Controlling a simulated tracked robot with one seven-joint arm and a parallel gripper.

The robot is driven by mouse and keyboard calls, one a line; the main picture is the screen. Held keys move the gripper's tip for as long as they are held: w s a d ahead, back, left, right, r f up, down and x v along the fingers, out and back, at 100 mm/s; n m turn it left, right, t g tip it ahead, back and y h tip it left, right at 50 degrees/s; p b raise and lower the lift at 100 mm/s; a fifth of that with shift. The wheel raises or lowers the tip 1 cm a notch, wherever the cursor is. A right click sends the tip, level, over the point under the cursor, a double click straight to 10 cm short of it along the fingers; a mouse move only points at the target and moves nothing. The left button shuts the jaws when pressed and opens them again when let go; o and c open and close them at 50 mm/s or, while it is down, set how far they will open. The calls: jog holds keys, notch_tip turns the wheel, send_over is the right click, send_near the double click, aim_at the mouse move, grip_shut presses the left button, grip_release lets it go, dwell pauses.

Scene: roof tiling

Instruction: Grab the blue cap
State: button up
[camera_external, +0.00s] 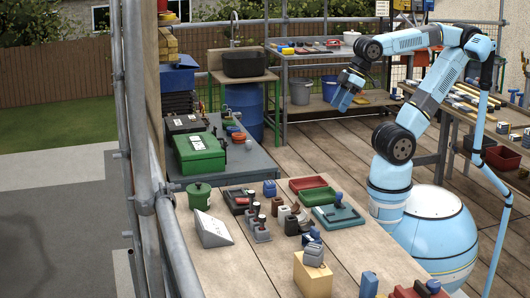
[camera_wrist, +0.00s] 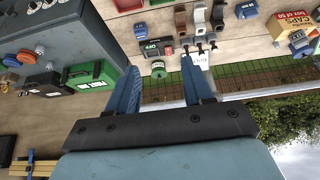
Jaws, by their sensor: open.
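Several small blue items show, and I cannot tell for sure which is the blue cap. In the external view, a blue piece (camera_external: 270,188) lies at the back of the front bench, and another blue piece (camera_external: 369,285) is near its front. In the wrist view, a blue piece (camera_wrist: 246,9) is at the top right, and small round caps, one blue (camera_wrist: 26,56), lie on the grey bench at the left. My gripper (camera_external: 340,101) is raised above the floor behind the benches. Its two blue fingers (camera_wrist: 160,77) are apart with nothing between them.
The front wooden bench (camera_external: 345,270) holds trays, grey tools and a tan box (camera_external: 312,274). A green case (camera_external: 199,152) and black case sit on the grey bench (camera_external: 250,165). A blue barrel (camera_external: 244,108) stands behind. Scaffold poles (camera_external: 131,120) run along the left.

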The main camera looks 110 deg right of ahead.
jog(key=m+g+y, duration=0.5)
jog(key=m+y, duration=0.8)
jog(key=m, duration=0.3)
send_near(314, 227)
jog(key=x, duration=0.9)
jog(key=shift+s+a+f, duration=0.15)
jog(key=shift+a+f, duration=0.1)
jog(key=shift+a, duration=0.05)
grip_shut()
